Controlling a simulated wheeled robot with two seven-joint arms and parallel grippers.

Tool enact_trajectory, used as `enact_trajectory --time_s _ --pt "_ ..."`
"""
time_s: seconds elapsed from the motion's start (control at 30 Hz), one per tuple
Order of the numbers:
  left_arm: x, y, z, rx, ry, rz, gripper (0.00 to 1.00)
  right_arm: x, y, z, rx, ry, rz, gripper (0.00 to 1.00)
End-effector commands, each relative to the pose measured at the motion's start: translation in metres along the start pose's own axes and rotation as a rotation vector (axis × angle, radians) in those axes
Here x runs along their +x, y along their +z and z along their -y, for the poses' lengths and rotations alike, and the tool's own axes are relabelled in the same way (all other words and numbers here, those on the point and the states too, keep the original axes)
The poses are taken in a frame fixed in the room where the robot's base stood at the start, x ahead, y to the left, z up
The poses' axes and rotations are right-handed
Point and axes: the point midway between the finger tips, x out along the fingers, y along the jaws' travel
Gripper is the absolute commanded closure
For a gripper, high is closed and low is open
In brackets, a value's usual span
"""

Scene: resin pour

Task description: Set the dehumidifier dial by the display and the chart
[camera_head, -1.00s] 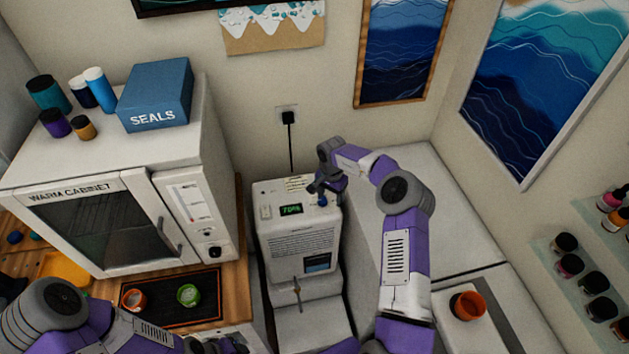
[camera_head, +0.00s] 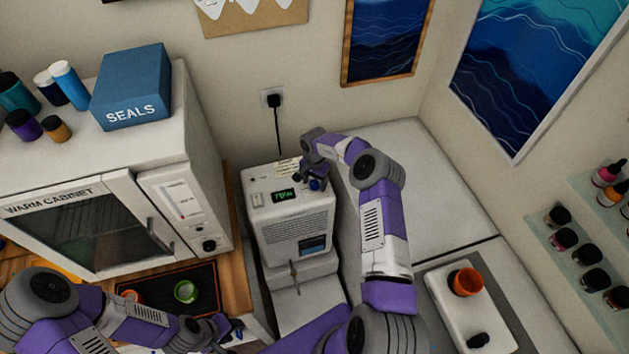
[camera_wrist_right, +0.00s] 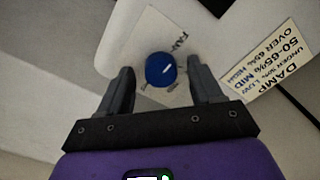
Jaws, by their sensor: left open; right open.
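The white dehumidifier (camera_head: 291,222) stands beside the cabinet. Its green display (camera_head: 284,195) reads in the seventies of percent; the last digit is unclear. The chart (camera_head: 288,167) lies on its top at the back. In the right wrist view the chart (camera_wrist_right: 270,62) reads DAMP, under 50% LOW, 50-65% MID, over 65% HIGH. The round blue dial (camera_wrist_right: 161,69) sits on a plate marked FAN, its other marks partly hidden. My right gripper (camera_wrist_right: 160,82) is open, one finger on each side of the dial, with visible gaps. My left gripper (camera_head: 225,334) is open, low by the counter, away from the dehumidifier.
The warm cabinet (camera_head: 90,225) with a SEALS box (camera_head: 132,88) on top stands left. A dark mat (camera_head: 205,298) with a green-rimmed cup (camera_head: 186,291) lies on the counter. An orange cup (camera_head: 466,282) stands on a white surface right. A plugged cord (camera_head: 277,130) runs behind the dehumidifier.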

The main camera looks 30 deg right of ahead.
Motion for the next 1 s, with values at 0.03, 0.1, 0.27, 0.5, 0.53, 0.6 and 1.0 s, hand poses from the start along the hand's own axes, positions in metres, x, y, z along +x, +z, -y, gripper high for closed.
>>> enact_trajectory --time_s 0.03,0.1,0.27,0.5,0.53,0.6,1.0 --pt "0.0 -0.0001 0.0 0.0 0.0 0.0 0.57 0.0 0.0 0.0002 0.0 0.0 0.0 0.35" --pt "0.0001 -0.0001 0.0 0.0 0.0 0.0 0.57 -0.0001 0.0 0.0002 0.0 0.0 0.0 0.35" --pt "0.0001 -0.0001 0.0 0.0 0.0 0.0 0.57 -0.0003 0.0001 0.0002 0.0 0.0 0.0 0.55" --pt "0.0001 0.0 0.0 0.0 0.0 0.0 0.57 -0.0005 0.0001 0.0001 0.0 0.0 0.0 0.91" --pt "0.0001 0.0 0.0 0.0 0.0 0.0 0.57 -0.0005 0.0001 0.0001 0.0 0.0 0.0 0.91" --pt "0.0001 0.0 0.0 0.0 0.0 0.0 0.57 -0.0005 0.0001 0.0001 0.002 0.0 0.0 0.91" --pt "0.0015 0.0 0.0005 0.0 0.0 0.0 0.57 -0.0003 0.0005 0.0003 0.145 0.0 0.001 0.91"
